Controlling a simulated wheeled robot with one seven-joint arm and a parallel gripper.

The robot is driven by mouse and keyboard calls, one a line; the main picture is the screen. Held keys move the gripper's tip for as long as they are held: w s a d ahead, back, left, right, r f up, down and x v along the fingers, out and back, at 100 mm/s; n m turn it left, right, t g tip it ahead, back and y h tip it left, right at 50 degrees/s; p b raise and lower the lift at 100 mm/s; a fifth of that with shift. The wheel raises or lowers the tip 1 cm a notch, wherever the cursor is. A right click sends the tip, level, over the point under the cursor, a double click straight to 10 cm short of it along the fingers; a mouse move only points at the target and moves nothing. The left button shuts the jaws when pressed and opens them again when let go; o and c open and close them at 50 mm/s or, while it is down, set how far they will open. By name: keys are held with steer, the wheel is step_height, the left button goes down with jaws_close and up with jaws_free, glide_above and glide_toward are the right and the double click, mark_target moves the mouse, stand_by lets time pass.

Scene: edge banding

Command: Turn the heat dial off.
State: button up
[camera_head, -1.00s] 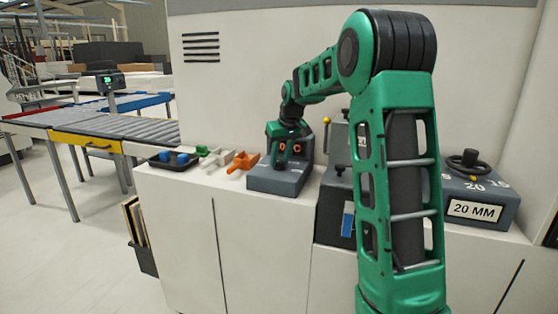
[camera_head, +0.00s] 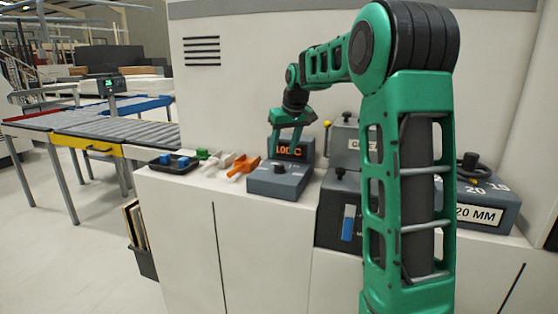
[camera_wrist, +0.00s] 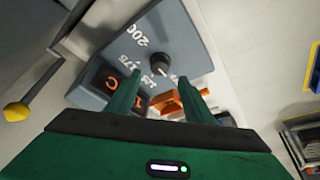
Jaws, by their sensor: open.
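The heat dial is a dark round knob (camera_head: 280,168) on top of a grey control box (camera_head: 290,187). An orange lit display (camera_head: 291,149) stands at the back of the box. In the wrist view the knob (camera_wrist: 159,60) shows beyond the fingers, with a light pointer mark and the numbers 200, 175 and 125 near it. My green gripper (camera_head: 285,150) is above the back of the box, in front of the display and partly covering it. It is open and empty. In the wrist view its fingers (camera_wrist: 158,90) are spread and appear apart from the knob.
Orange, white and green clamp-like pieces (camera_head: 243,166) lie left of the box, beside a black tray (camera_head: 172,164) with blue parts. Right of it stand a grey box with a yellow-tipped lever (camera_head: 327,124) and a 20 MM box (camera_head: 480,212). A roller conveyor (camera_head: 110,135) is at left.

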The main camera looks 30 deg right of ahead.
steer(key=shift+v, duration=2.35)
steer(key=s+a+f+m+g, duration=0.1)
steer(key=s+f, duration=0.5)
steer(key=s, duration=0.8)
steer(key=s+a+f+m+g, duration=0.2)
steer(key=s+a+f, duration=0.2)
steer(key=s, duration=1)
steer(key=s+a+f+m+g, duration=0.1)
steer(key=s+a+f+m, duration=0.1)
steer(key=s+f, duration=0.6)
steer(key=s+a, duration=0.1)
steer(key=s, duration=0.5)
steer(key=shift+g+y, duration=0.3)
steer(key=shift+s, duration=0.15)
